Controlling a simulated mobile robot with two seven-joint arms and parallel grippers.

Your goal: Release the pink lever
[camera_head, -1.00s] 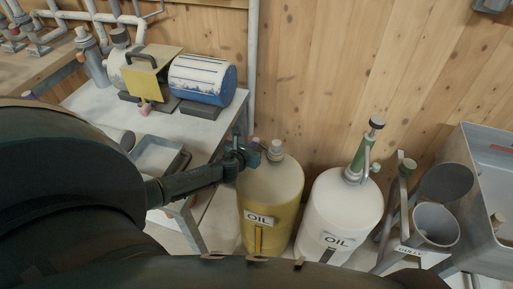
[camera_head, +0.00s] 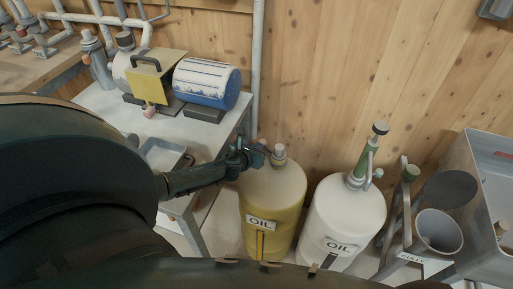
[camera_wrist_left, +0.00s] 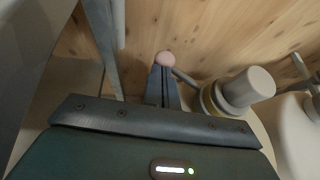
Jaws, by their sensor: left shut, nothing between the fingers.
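The pink lever's round knob (camera_head: 263,142) stands at the top of the yellow oil drum (camera_head: 272,205), left of its grey cap (camera_head: 279,152). My left gripper (camera_head: 256,155) is at the drum's top left, with its tip close to the knob. In the left wrist view, the pink knob (camera_wrist_left: 166,58) shows just past the tips of my left gripper (camera_wrist_left: 163,72). The fingers are together with nothing between them. Part of a grey lever rod shows right of the knob; the rest is hidden. I cannot tell whether the tips touch the knob. My right gripper is not in view.
A white oil drum (camera_head: 342,215) with a green pump stands to the right. A metal bench (camera_head: 105,100) with a blue motor (camera_head: 206,84) is at the left, beside my forearm. Grey funnels (camera_head: 438,230) and a metal bin (camera_head: 482,235) stand at far right. A wooden wall is behind.

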